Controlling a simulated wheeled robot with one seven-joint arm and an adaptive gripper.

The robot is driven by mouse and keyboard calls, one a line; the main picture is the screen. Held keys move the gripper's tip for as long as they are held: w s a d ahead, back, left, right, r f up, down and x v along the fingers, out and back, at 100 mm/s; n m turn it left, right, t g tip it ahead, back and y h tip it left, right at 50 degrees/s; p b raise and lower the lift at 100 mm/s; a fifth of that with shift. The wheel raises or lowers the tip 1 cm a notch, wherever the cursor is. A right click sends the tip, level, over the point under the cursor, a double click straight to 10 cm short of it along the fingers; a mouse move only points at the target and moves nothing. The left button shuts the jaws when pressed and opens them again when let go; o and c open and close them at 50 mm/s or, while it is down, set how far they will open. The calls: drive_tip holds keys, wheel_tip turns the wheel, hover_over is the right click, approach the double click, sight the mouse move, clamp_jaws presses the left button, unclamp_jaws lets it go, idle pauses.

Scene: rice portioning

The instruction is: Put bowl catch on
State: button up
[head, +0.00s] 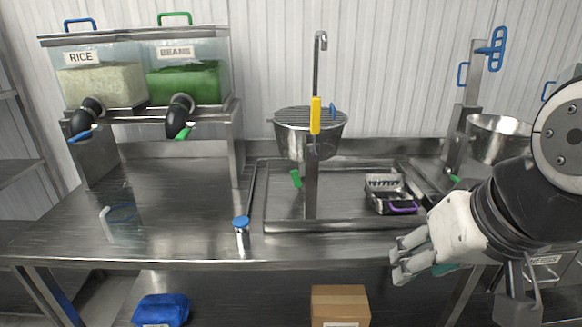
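A steel bowl (308,143) with a slatted top sits at the middle back of the table, on an upright post. A yellow handle (315,116) stands in front of it, and a small blue tab (333,110) is at its right rim. A second steel bowl (501,140) is at the right, beside a stand with blue handles (491,50); my arm partly hides it. I cannot tell which part is the bowl catch. My gripper (401,262) is at the table's front edge, right of centre, apart from both bowls. Its fingers point left with nothing visible between them; their opening is unclear.
Rice (103,84) and beans (184,82) dispensers stand at the back left. A shallow tray (350,222) under the middle bowl holds a small metal box (387,194). A blue-capped container (241,230) stands at the front edge. The left tabletop is mostly clear.

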drive_tip(key=shift+m+t+y, duration=0.3)
drive_tip(key=shift+m+y, duration=0.3)
drive_tip(key=shift+m, duration=0.2)
drive_tip(key=w+a, duration=0.1)
drive_tip(key=w, duration=0.1)
drive_tip(key=w+a, duration=0.1)
drive_tip(key=w, duration=0.1)
drive_tip(key=w+a+f, duration=0.1)
drive_tip(key=w, duration=0.1)
drive_tip(key=shift+w, duration=0.1)
clamp_jaws()
drive_tip(key=w+a+f+m+t+h+b, duration=0.1)
drive_tip(key=w+a+f+m+t+h, duration=0.1)
drive_tip(key=w, duration=0.7)
drive_tip(key=w+a+f+m+t+h+b, duration=0.1)
drive_tip(key=w+a+f+m+t+h, duration=0.2)
drive_tip(key=w+m, duration=0.6)
drive_tip(key=w+a+f+m+t+h+b, duration=0.1)
drive_tip(key=w+a+f+m+t+h, duration=0.2)
drive_tip(key=w+a+f+m+t, duration=0.2)
drive_tip(key=shift+w+a+f+m+t, duration=0.4)
drive_tip(key=shift+w+f+t, duration=0.5)
drive_tip(key=shift+w+f, duration=1)
drive_tip(key=shift+w+r, duration=0.3)
